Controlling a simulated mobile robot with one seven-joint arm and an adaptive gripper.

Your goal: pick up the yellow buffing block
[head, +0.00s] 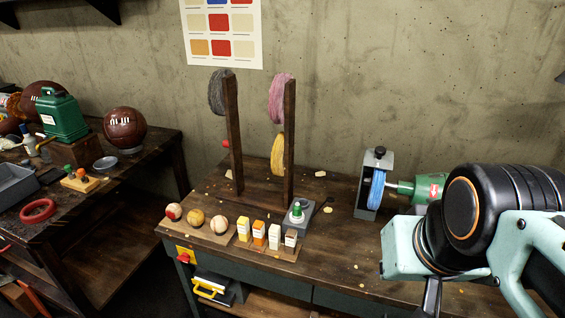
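The yellow buffing block (243,229) stands upright at the left end of a short row on a wooden board on the workbench. It has a pale label on its front. An orange block (259,234) stands just to its right, followed by a cream block (274,237) and a brown block (291,241) with a pale label. My gripper (431,299) shows only as a dark part at the bottom edge, to the right of the blocks and well apart from them. Its fingertips are cut off, so I cannot tell its opening.
Three balls (196,219) rest on a board left of the blocks. A grey box with a green knob (297,212) sits close behind them. A wooden thread stand (234,135) rises behind. A blue wheel machine (376,188) stands right. Bare bench (340,262) lies right of the blocks.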

